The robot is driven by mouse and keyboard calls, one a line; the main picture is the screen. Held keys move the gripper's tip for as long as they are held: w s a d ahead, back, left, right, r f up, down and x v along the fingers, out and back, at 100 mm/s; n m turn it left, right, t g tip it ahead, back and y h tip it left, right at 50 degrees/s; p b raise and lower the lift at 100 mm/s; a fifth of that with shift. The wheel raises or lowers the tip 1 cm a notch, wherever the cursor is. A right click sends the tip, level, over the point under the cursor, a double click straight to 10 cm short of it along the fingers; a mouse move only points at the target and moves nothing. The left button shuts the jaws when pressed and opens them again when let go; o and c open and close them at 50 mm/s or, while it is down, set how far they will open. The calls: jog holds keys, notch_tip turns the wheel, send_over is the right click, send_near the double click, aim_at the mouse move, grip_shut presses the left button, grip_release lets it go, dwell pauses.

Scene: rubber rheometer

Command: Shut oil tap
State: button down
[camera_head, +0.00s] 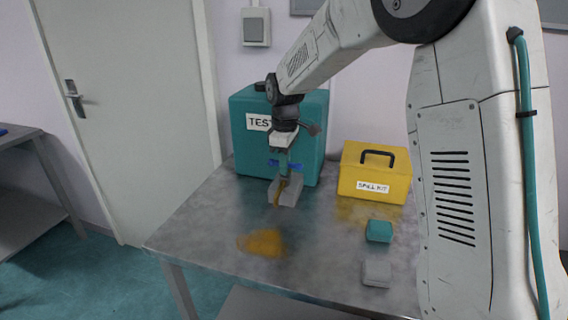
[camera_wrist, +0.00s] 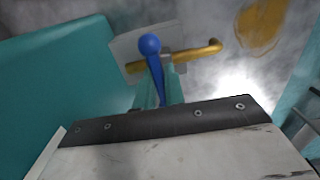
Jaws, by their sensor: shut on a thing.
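The oil tap has a brass pipe and spout (camera_wrist: 195,53) and a blue lever (camera_wrist: 155,68) with a round knob. In the wrist view the lever crosses the pipe, its lower end between my teal fingertips. My gripper (camera_wrist: 160,95) is shut on the blue lever. In the head view my gripper (camera_head: 284,168) points down in front of the teal TEST machine (camera_head: 310,130), at the brass tap (camera_head: 281,192). A grey tray-like piece (camera_head: 290,194) sits around or under the tap. The exact grip contact is partly hidden by the fingers.
A brown oil puddle (camera_head: 262,242) lies on the metal table (camera_head: 200,235) before the tap. A yellow spill kit (camera_head: 375,172) stands to the right. A teal block (camera_head: 379,231) and a grey block (camera_head: 376,271) lie nearer the front. The table's left front is clear.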

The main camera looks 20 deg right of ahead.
jog(key=c, duration=1.5)
grip_release()
notch_tip(320, 180, up, 8)
jog(key=shift+f, duration=0.1)
